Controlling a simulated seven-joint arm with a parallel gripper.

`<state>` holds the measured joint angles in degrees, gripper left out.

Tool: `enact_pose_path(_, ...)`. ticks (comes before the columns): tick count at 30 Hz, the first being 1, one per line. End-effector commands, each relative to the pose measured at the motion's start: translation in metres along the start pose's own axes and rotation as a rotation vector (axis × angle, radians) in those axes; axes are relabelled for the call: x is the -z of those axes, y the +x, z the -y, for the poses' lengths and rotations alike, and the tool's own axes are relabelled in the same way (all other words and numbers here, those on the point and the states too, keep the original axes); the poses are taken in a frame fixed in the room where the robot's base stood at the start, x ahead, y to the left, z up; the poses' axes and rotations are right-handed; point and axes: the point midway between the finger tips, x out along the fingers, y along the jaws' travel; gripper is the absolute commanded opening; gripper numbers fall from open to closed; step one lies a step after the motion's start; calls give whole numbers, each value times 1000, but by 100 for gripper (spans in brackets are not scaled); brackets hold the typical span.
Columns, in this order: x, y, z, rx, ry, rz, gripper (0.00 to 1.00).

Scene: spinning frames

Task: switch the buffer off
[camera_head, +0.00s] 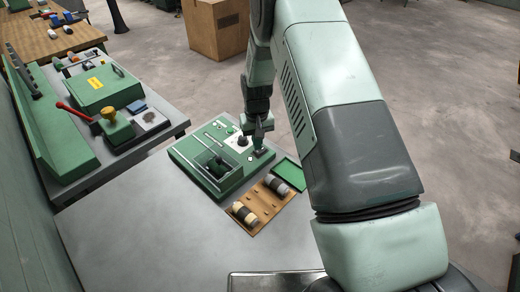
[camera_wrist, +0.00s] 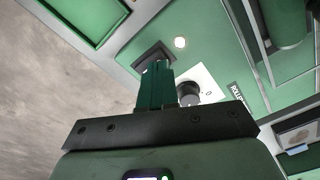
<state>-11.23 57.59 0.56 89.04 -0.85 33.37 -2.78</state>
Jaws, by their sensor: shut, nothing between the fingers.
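The buffer, a green machine with a flat top (camera_head: 190,150), stands on the grey bench in the head view. It has slotted rails and a recessed opening. My gripper (camera_head: 259,151) is shut and empty, pointing down over the machine's right end. In the wrist view my gripper's fingertips (camera_wrist: 157,68) are together, over or against a dark square switch (camera_wrist: 150,56), which they partly cover. Contact cannot be told. A small pale round light (camera_wrist: 180,42) sits beside the switch. A dark knob (camera_wrist: 187,93) on a white plate marked 0 is right of the fingers.
A wooden tray (camera_head: 240,213) with rollers lies in front of the machine, and a green tray (camera_head: 290,172) lies beside it. A second bench at left holds a green case (camera_head: 100,90) and a red-handled tool. The front of the bench is clear.

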Motion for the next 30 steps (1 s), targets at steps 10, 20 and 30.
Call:
enact_pose_path(10,0,5,0,0,0,0,0)
enact_pose_path(20,0,10,0,0,0,0,0)
enact_pose_path(30,0,15,0,0,0,0,0)
